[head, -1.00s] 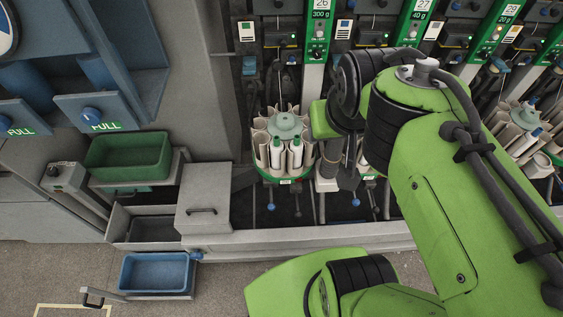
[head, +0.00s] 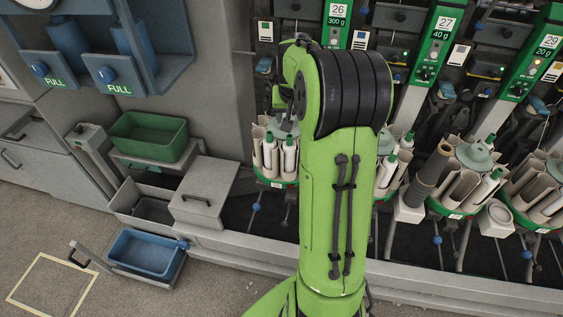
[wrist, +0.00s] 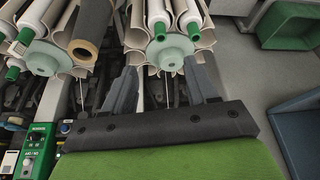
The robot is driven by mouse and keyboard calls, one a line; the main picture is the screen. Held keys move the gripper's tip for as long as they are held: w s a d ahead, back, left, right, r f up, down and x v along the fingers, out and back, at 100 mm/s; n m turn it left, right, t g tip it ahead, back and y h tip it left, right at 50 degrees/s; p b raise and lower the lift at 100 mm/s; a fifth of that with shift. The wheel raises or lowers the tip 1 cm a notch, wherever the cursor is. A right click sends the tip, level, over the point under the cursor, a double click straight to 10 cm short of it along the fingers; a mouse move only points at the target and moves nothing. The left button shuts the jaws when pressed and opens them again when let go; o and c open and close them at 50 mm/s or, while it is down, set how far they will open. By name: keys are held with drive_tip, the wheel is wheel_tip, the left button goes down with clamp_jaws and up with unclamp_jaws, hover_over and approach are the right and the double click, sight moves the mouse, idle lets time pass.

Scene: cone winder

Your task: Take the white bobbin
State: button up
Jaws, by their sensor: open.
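White bobbins with green tips stand in the pockets of a round magazine under unit 26; one white bobbin (head: 270,155) shows at its left, with another beside it. In the wrist view, two white bobbins (wrist: 158,18) lie at the top, in the magazine with the pale green hub (wrist: 170,50). My gripper (wrist: 165,87) is open and empty. Its two dark fingers point toward that magazine, one on each side of the hub in the picture, with the bobbins beyond the tips.
A green bin (head: 148,137), a blue bin (head: 147,254) and a grey lidded box (head: 203,192) stand at the left. The floor at lower left is open.

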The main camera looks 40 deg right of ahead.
drive_tip(key=b, duration=0.1)
approach(290, 136)
drive_tip(key=x, duration=0.5)
drive_tip(key=shift+d, duration=0.15)
drive_tip(key=b+x, duration=0.1)
drive_tip(key=x, duration=0.4)
drive_tip(key=shift+w+f, duration=0.15)
drive_tip(key=shift+f, duration=0.2)
drive_tip(key=shift+r, duration=0.1)
drive_tip(key=c, duration=0.6)
drive_tip(key=shift+r, duration=0.1)
